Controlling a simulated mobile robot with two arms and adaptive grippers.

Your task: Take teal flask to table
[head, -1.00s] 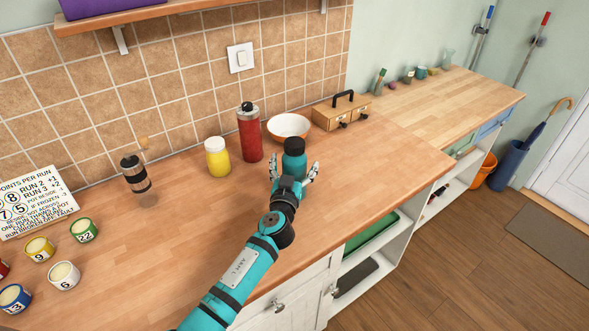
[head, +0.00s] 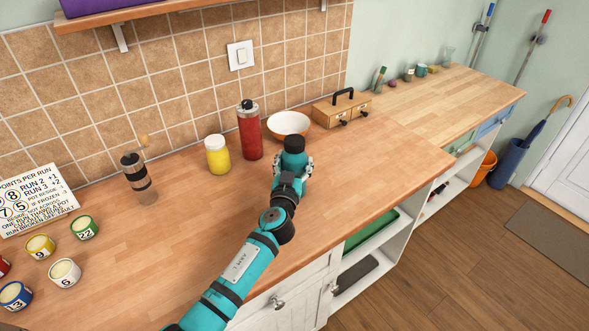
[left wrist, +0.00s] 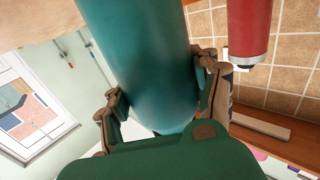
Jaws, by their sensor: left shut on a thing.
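The teal flask (head: 294,151) with its dark cap stands upright on the wooden counter (head: 240,215), in front of the white and orange bowl. My left gripper (head: 292,172) is shut on the flask, with a finger on each side of it. In the left wrist view the flask's teal body (left wrist: 140,60) fills the middle, and the gripper's fingers (left wrist: 160,95) touch both its sides. My right gripper is not in view.
A red flask (head: 249,130), a yellow jar (head: 217,155) and a bowl (head: 289,124) stand close by. A wooden drawer box (head: 341,109) is behind to the right. A grinder (head: 136,177) and several numbered pots (head: 65,272) are at left. The counter's front right is clear.

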